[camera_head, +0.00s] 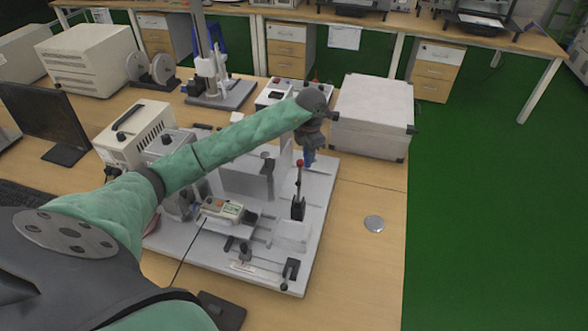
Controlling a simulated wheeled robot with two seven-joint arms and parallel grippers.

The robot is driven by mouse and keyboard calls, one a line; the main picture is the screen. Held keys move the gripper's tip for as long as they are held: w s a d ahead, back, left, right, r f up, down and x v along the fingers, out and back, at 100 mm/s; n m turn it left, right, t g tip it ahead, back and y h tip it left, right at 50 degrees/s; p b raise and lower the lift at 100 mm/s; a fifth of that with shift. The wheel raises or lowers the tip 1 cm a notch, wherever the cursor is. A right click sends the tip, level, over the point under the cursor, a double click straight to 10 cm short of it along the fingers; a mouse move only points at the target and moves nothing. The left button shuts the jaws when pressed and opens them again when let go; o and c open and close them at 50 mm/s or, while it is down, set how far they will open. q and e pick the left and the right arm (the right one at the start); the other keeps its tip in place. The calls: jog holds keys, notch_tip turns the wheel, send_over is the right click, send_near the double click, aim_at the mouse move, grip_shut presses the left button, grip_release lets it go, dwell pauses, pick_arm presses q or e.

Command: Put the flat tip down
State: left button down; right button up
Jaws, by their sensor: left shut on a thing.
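My left arm reaches in from the left across the test stand (318,215). My left gripper (309,158) points down over the back right part of the stand, beside the white case. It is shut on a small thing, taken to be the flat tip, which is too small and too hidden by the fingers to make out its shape. I cannot tell whether it touches the stand. My right gripper is not in view.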

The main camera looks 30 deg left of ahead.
aim_at(307, 165)
pick_arm(q)
notch_tip(307, 165, down, 4)
jog(key=shift+f+b, duration=0.2)
jog(key=shift+b, duration=0.55)
jog(key=shift+a+f, duration=0.2)
jog(key=shift+f, duration=0.5)
jog(key=f+b, duration=0.1)
jog(key=f, duration=0.2)
jog(key=shift+d, duration=0.2)
jog(key=shift+a+f, duration=0.1)
jog(key=shift+f, duration=0.25)
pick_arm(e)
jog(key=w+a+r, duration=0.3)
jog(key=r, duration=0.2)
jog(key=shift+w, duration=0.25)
pick_arm(q)
jog(key=shift+f+b, duration=0.1)
jog(key=shift+b, duration=0.3)
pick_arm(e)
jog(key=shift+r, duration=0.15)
pick_arm(q)
jog(key=c, duration=1.3)
grip_release()
jog(key=shift+c, duration=0.2)
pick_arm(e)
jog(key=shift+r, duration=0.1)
